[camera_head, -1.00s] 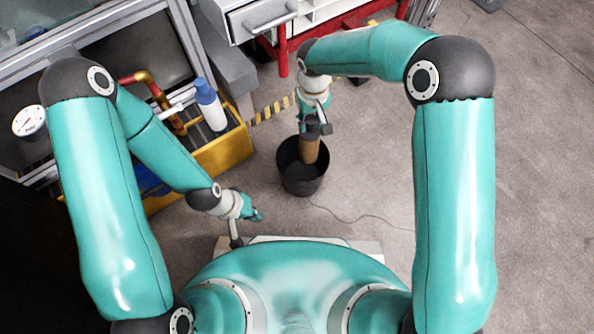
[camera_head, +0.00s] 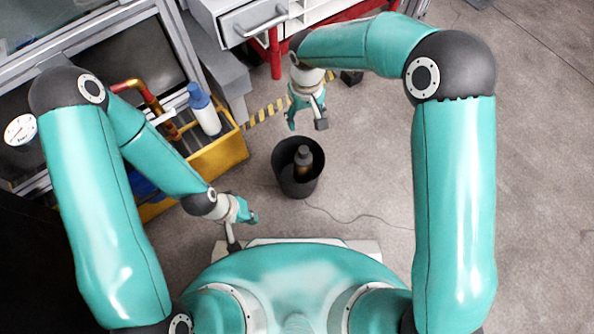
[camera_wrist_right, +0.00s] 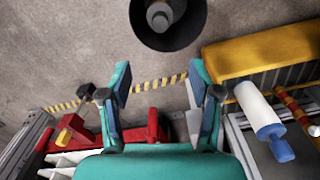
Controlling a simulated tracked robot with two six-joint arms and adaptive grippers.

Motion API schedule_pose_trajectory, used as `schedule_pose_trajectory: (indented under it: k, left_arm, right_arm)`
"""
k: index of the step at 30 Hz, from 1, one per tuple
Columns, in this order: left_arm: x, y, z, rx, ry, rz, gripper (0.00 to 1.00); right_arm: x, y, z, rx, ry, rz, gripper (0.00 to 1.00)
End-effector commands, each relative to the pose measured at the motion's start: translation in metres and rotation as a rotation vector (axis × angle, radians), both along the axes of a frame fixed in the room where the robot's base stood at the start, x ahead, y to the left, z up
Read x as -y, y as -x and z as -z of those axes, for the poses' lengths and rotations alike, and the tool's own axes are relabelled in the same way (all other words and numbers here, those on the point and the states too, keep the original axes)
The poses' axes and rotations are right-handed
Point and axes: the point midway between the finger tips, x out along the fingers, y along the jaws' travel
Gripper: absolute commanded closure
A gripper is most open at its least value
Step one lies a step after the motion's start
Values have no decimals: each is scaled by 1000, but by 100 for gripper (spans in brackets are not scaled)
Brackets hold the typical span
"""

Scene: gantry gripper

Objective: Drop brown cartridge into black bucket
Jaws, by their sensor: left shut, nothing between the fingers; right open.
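The black bucket (camera_head: 279,172) stands on the floor in front of my body. The brown cartridge (camera_head: 303,161) is inside it, roughly upright, with its grey top showing; its lower part is in shadow. In the right wrist view the bucket (camera_wrist_right: 198,33) is at the top edge, with the cartridge (camera_wrist_right: 160,14) in it. My right gripper (camera_head: 307,122) is open and empty, just beyond the bucket in the head view; its spread fingers (camera_wrist_right: 161,82) also show in the wrist view. My left gripper (camera_head: 244,230) is shut and empty, low to the left of the bucket.
A yellow bin (camera_head: 229,151) with a white and blue bottle (camera_head: 204,109) and copper pipes (camera_head: 150,97) stands at the left. A white drawer cabinet (camera_head: 247,22) on a red frame (camera_head: 275,58) is at the back. A thin cable lies on the floor. The right floor is clear.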

Motion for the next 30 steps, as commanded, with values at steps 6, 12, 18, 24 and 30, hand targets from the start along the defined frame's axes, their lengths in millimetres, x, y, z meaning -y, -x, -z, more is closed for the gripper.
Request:
schedule_pose_trajectory:
  k: [6, 12, 18, 24, 30]
  left_arm:
    - [0, 0, 0, 0, 0, 0, 100]
    - [0, 0, 0, 0, 0, 0, 100]
    - [0, 0, 0, 0, 0, 0, 100]
    - [0, 0, 0, 0, 0, 0, 100]
    - [0, 0, 1, 0, 0, 0, 100]
  right_arm:
    - [-1, -1, -46, 5, -3, 0, 37]
    - [-1, 0, -80, 4, -1, -1, 37]
    - [0, 1, -94, 0, 0, -1, 37]
    - [0, 1, -96, 0, 0, -1, 37]
    - [0, 1, -95, 0, 0, -1, 37]
